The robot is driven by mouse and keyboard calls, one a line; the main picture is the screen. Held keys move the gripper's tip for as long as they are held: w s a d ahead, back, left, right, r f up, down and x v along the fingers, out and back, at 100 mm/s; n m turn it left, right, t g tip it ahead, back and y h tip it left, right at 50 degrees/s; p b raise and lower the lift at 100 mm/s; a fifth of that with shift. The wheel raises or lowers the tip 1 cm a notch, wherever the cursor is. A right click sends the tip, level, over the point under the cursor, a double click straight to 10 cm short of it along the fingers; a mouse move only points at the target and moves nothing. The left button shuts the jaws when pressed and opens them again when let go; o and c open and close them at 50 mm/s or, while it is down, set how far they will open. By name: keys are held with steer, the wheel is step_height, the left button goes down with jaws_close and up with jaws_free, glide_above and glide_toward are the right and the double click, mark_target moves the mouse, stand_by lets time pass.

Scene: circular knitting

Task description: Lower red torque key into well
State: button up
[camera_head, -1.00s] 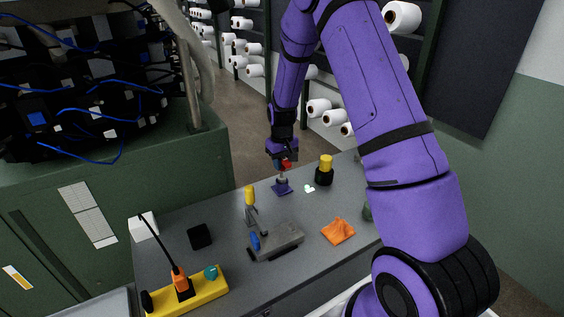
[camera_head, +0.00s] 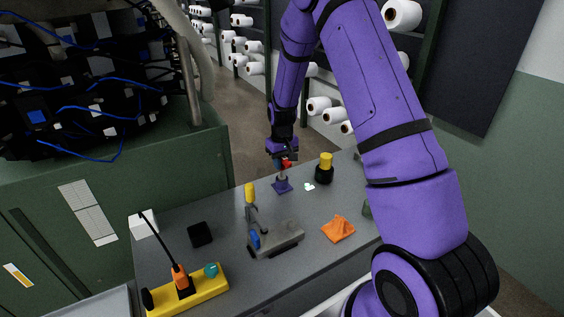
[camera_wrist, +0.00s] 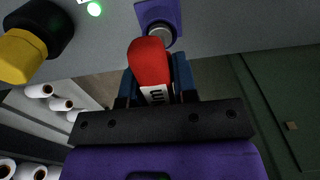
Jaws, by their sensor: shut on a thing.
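The red torque key (camera_wrist: 150,65) is between the fingers of my gripper (camera_wrist: 156,88), which is shut on its red handle. In the head view my gripper (camera_head: 281,153) is over the table's far side, with a bit of the red key (camera_head: 287,162) showing. A purple square base (camera_head: 282,186) with a grey upright part is directly beneath. In the wrist view the purple base (camera_wrist: 158,12) and a round grey metal part lie just past the handle's end. The handle hides the key's lower end, so I cannot tell how deep it sits.
A black holder with a yellow top (camera_head: 325,168) stands close to the right. A grey block (camera_head: 276,239) with a blue-handled tool, a yellow-handled tool (camera_head: 250,195), an orange cloth (camera_head: 338,229), a black box (camera_head: 200,234) and a yellow power strip (camera_head: 190,294) are nearer.

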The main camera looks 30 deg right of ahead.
steer(key=shift+f, duration=1.15)
stand_by(1.4)
steer(key=o, duration=1)
steer(key=shift+o, duration=0.2)
step_height(320, 180, up, 11)
steer(key=shift+f, duration=0.1)
